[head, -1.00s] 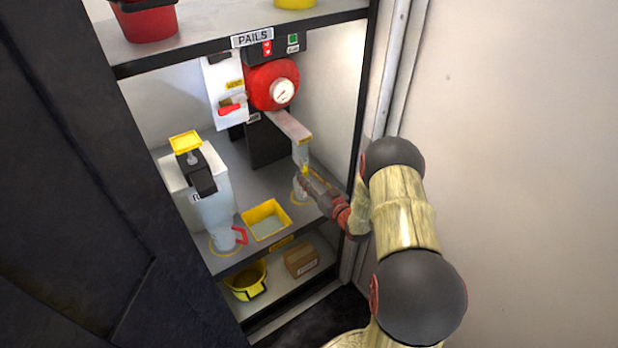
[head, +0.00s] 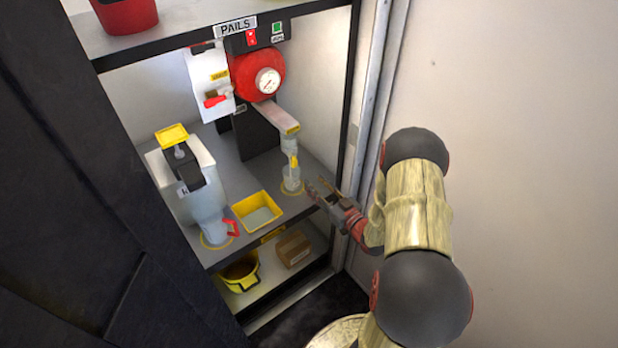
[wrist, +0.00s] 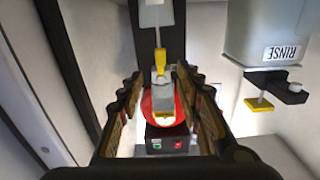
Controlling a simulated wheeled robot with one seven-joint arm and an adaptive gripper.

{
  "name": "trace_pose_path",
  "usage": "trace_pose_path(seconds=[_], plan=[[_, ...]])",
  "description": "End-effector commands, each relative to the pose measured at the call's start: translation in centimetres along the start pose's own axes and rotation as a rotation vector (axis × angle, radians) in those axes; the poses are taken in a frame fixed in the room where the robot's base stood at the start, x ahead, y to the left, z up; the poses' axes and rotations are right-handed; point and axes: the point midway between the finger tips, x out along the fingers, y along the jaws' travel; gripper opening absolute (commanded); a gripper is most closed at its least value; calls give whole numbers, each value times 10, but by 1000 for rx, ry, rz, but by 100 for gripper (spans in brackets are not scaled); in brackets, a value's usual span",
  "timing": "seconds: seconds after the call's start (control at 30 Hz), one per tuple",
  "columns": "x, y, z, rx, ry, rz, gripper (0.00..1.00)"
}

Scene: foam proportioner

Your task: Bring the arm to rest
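My gripper (head: 320,190) is in front of the right end of the middle shelf, right of a clear container (head: 291,186) and apart from it. The container stands upright on a yellow ring under the outlet arm (head: 275,114) of the foam proportioner. In the wrist view my gripper (wrist: 163,88) is open, its fingers spread wide on either side with nothing held. Between them, farther off, show a yellow tip (wrist: 160,60) and the red drum (wrist: 165,106). My arm runs along the right of the head view.
A rinse tank (head: 190,175) with a yellow-topped pump stands left on the shelf (head: 238,158); it also shows in the wrist view (wrist: 265,35). A yellow tray (head: 257,212) lies between. A yellow pail (head: 240,275) and carton (head: 293,248) sit below. The dark door (head: 70,180) is left.

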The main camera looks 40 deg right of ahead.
Motion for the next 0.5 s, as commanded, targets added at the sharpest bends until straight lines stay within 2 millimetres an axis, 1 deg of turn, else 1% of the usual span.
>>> trace_pose_path(seconds=[0.03, 0.17, 0.5], plan=[[-4, 0, 0, 0, 0, 1, 35], [-10, 0, -1, 0, 1, 0, 35], [-11, 0, 0, 0, 1, -1, 35]])
